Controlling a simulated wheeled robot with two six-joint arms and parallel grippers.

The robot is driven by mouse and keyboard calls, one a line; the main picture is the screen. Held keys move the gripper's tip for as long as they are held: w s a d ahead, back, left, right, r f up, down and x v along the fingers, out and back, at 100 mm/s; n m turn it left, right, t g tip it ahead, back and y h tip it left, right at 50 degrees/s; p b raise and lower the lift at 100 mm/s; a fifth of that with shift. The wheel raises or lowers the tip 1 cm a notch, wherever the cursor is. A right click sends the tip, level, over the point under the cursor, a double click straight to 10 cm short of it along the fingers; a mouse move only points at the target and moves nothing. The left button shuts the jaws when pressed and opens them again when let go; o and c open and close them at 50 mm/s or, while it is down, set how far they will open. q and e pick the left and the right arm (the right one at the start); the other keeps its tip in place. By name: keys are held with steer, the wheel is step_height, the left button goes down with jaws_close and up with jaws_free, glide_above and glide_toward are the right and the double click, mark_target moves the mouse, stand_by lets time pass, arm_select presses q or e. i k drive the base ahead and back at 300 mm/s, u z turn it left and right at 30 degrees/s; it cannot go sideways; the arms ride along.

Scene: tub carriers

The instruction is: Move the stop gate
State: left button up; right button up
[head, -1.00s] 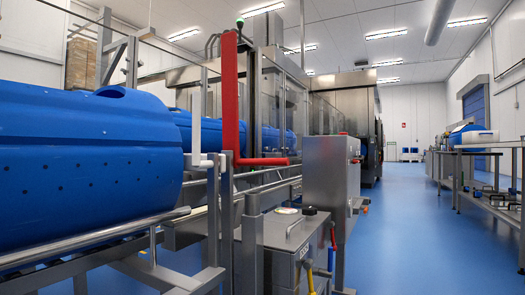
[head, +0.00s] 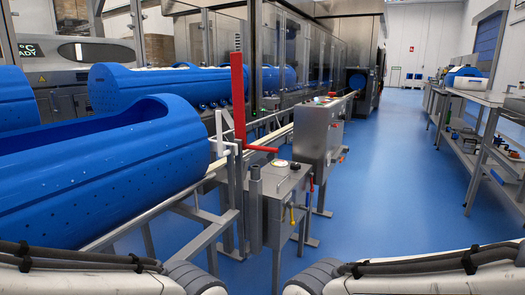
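A red L-shaped gate (head: 239,98), which looks like the stop gate, stands upright on a post beside the conveyor rail. Its short red bar points right, low down. A white crank-shaped handle (head: 221,136) is just left of it. A long blue perforated tub (head: 120,175) lies on the rails at left, its end close to the white handle. I cannot tell whether the gate touches the tub. Only my arm links show at the bottom left and bottom right, well short of the gate. Both grippers are out of view.
A steel cabinet (head: 265,208) with a gauge and coloured hoses stands right of the gate post. A control box (head: 318,130) stands behind it. More blue tubs (head: 165,85) lie farther back. A steel bench (head: 480,95) is at right. The blue floor (head: 370,190) between is clear.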

mark_target(236, 58)
steer(key=z, duration=0.5)
steer(key=i, duration=1.3)
steer(key=u, duration=0.15)
